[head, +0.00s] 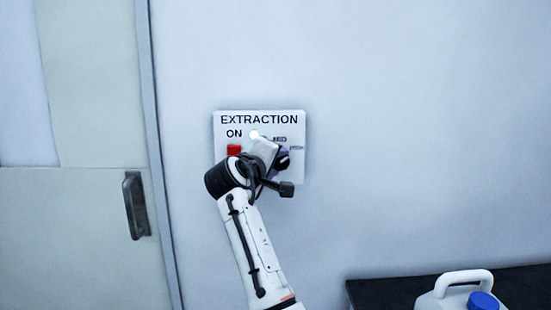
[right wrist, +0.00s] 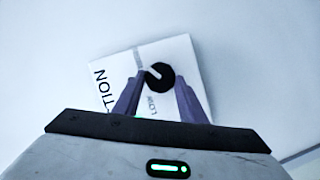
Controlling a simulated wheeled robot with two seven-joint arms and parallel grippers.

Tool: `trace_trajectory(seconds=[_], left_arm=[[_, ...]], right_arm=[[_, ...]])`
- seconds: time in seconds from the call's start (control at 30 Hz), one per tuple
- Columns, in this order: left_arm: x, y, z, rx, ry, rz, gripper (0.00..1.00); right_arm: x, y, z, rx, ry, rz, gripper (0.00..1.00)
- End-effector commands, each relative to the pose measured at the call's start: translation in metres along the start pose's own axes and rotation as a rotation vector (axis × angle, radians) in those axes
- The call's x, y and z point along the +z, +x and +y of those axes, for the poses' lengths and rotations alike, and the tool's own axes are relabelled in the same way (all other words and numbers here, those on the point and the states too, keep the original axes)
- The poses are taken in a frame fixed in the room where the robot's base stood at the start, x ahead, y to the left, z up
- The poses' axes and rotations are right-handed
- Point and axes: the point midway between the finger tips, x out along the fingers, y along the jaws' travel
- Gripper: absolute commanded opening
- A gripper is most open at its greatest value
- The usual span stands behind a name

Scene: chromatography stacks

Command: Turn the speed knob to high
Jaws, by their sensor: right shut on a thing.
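The black speed knob (head: 283,164) is on the right part of a white wall panel (head: 225,174) marked EXTRACTION. My right gripper (head: 277,159) reaches the panel from below and partly covers it. In the right wrist view the knob (right wrist: 163,81) sits between the two purple fingers (right wrist: 159,84), which are shut on it. A pale pointer line on the knob points to the upper left in that view. A LOW label shows below the knob there. In the head view a MED label shows partly above it. My left gripper is out of view.
A red switch (head: 234,150) and a lit white lamp (head: 254,134) are on the panel's left part, under EXTRACTION and by ON. A door handle (head: 136,205) is at left. A dark counter (head: 390,291) with a white, blue-capped jug (head: 462,284) is at lower right.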

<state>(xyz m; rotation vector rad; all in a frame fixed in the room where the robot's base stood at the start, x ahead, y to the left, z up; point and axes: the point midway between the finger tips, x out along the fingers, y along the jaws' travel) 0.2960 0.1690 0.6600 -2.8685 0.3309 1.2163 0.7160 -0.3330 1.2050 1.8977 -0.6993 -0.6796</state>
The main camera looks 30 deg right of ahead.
Motion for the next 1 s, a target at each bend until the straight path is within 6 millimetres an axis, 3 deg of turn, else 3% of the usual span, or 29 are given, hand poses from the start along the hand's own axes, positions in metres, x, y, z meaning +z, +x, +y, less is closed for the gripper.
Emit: trace_trajectory(seconds=[0.3,0.8,0.83,0.93,1.0], left_arm=[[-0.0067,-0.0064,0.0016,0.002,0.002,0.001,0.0],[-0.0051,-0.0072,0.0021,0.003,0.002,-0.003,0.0],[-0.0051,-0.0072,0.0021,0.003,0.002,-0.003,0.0],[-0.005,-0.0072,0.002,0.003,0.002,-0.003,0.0],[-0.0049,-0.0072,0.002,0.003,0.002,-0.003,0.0]], right_arm=[[-0.0006,-0.0001,0.0008,-0.042,0.095,0.002,0.15],[-0.0003,0.0,0.0008,-0.047,0.111,0.002,0.15],[-0.0004,0.0,0.0009,-0.047,0.111,0.002,0.41],[-0.0003,0.0,0.0011,-0.046,0.11,0.002,0.56],[-0.0002,0.0,0.0012,-0.046,0.11,0.002,0.56]])
